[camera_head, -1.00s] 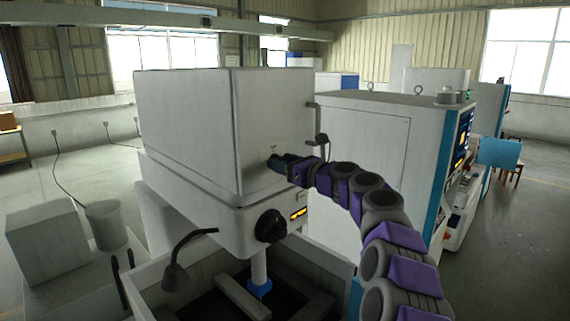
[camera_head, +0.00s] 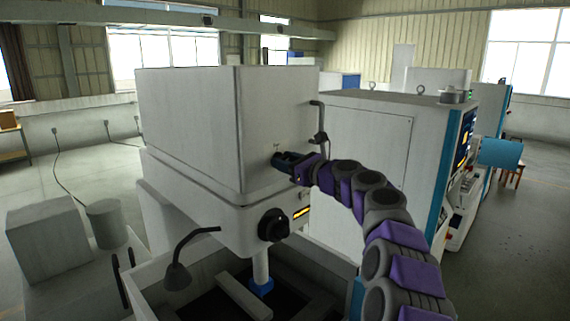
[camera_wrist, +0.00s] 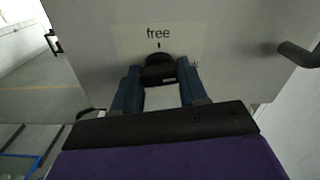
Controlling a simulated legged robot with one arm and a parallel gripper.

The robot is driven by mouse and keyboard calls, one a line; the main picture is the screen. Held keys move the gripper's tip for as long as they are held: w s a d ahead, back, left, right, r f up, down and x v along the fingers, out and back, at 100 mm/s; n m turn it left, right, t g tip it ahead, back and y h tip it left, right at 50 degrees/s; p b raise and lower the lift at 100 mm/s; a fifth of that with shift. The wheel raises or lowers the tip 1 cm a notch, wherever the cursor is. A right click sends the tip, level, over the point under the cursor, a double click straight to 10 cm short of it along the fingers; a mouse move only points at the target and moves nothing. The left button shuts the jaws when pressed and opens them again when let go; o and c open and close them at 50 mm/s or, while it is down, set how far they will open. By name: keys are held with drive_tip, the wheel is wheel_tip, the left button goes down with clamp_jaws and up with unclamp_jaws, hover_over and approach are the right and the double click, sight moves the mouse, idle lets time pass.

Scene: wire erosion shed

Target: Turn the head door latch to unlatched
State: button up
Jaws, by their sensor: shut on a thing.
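The head door latch (camera_wrist: 158,72) is a dark knob on the pale door of the machine head (camera_head: 190,125). In the wrist view it sits below a label (camera_wrist: 158,35) reading "free", with a small dark mark under the word. Part of a second word shows to the right of the knob, mostly hidden by a finger. My gripper (camera_wrist: 160,82) has its two blue fingers on either side of the knob, shut on it. In the head view my gripper (camera_head: 283,161) reaches the door face from the right and hides the latch.
A bent handle (camera_wrist: 298,54) stands out from the door to the right of the latch. A large white machine (camera_head: 370,150) stands behind my arm.

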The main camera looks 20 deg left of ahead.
drive_tip(key=shift+f+n+b, duration=0.2)
drive_tip(key=shift+n+b, duration=1.5)
drive_tip(key=shift+n, duration=2.35)
drive_tip(key=shift+f+n+b, duration=0.2)
drive_tip(key=shift+n+b, duration=1.5)
drive_tip(key=shift+n, duration=2.35)
drive_tip(key=o, duration=0.9)
drive_tip(key=shift+o, duration=0.8)
drive_tip(key=shift+w+r, duration=0.2)
drive_tip(key=shift+s+r, duration=0.1)
drive_tip(key=shift+s, duration=0.1)
drive_tip(key=b+v, duration=0.6)
drive_tip(key=v, duration=1.1)
drive_tip(key=shift+w+f, duration=0.15)
drive_tip(key=shift+f, duration=0.1)
